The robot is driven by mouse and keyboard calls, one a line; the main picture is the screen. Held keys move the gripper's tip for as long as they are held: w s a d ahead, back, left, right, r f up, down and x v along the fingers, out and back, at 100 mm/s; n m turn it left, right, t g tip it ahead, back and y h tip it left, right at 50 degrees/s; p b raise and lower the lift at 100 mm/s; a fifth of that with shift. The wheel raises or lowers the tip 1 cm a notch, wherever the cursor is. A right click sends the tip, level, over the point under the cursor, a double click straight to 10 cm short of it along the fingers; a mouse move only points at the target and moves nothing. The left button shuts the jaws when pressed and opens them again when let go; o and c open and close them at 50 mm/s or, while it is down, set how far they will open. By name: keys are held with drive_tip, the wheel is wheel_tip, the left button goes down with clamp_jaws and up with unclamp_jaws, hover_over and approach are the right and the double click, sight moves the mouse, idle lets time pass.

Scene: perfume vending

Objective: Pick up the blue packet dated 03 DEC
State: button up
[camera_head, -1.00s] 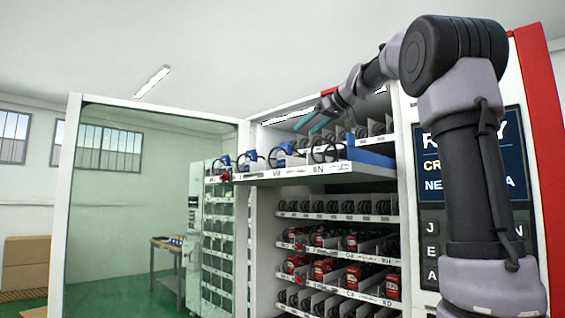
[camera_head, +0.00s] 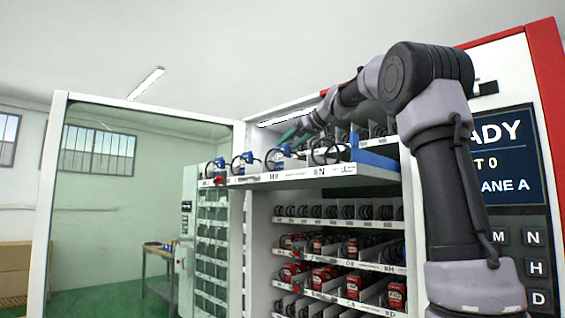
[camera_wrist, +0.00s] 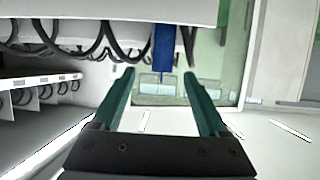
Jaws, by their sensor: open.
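Blue packets stand in a row on the pulled-out upper shelf (camera_head: 335,170) of the vending machine, among black spiral coils. One blue packet (camera_head: 283,150) is right below my gripper (camera_head: 288,138) in the head view. Another blue packet (camera_head: 245,157) stands to its left. In the wrist view, my gripper (camera_wrist: 158,72) has its two teal fingers apart with nothing between them. A blue packet (camera_wrist: 163,45) shows just past the fingertips, roughly centred between them. No date can be read on any packet, so I cannot tell which is 03 DEC.
Black coils (camera_wrist: 95,40) and the shelf edge lie close to the fingertips. Lower shelves hold several red packets (camera_head: 325,277). The open glass door (camera_head: 130,200) stands at the left. A display panel (camera_head: 505,150) is at the right.

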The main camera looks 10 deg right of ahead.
sight(283, 147)
drive_tip(key=x, duration=0.4)
drive_tip(key=shift+a+f, duration=0.1)
clamp_jaws()
drive_tip(key=shift+r, duration=0.2)
